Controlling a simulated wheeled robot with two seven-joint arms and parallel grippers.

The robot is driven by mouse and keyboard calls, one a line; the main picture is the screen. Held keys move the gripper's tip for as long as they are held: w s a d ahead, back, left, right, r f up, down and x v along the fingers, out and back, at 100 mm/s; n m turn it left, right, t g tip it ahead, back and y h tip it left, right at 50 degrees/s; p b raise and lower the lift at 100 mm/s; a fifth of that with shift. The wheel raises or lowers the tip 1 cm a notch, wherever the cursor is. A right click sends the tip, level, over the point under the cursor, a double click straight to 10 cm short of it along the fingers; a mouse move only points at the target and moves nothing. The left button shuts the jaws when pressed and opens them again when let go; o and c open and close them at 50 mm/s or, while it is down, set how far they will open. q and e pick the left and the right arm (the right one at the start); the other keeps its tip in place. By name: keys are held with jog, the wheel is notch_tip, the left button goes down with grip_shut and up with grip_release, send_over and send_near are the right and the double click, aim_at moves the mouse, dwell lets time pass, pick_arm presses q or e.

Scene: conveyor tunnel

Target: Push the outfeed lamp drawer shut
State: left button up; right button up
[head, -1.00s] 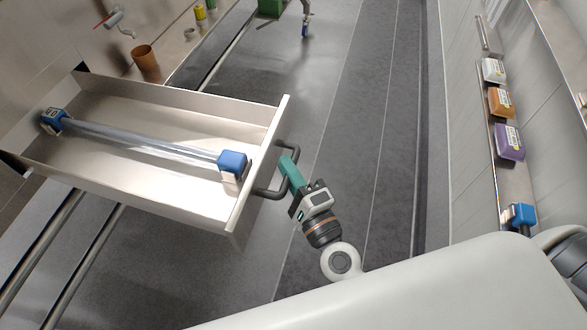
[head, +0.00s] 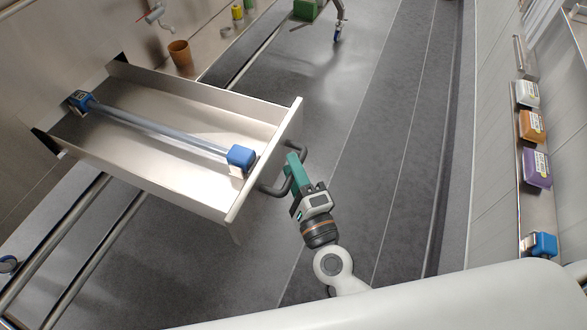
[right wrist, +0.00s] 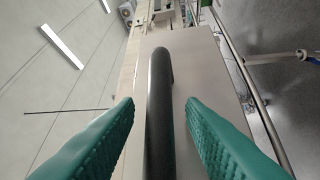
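The lamp drawer (head: 262,184) is a pale metal drawer standing open from the wall at left in the head view. Inside lies a clear tube lamp (head: 165,130) with blue end caps. A dark bar handle (head: 272,191) sits on the drawer's front panel; it also shows in the right wrist view (right wrist: 160,120). My right gripper (head: 293,166) is at the handle. In the right wrist view its green fingers (right wrist: 160,103) are apart, one on each side of the bar, with gaps visible. My left gripper is out of view.
A wall shelf at right holds white, orange and purple packs (head: 536,167) and a blue-capped item (head: 541,244). An orange-brown cup (head: 180,53) stands on the ledge behind the drawer. Metal rails (head: 90,250) run below it. The grey floor (head: 370,130) right of the drawer is clear.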

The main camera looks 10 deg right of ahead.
jog(key=b+v, duration=0.3)
jog(key=v, duration=0.9)
jog(key=shift+b, duration=0.35)
jog(key=shift+r, duration=0.1)
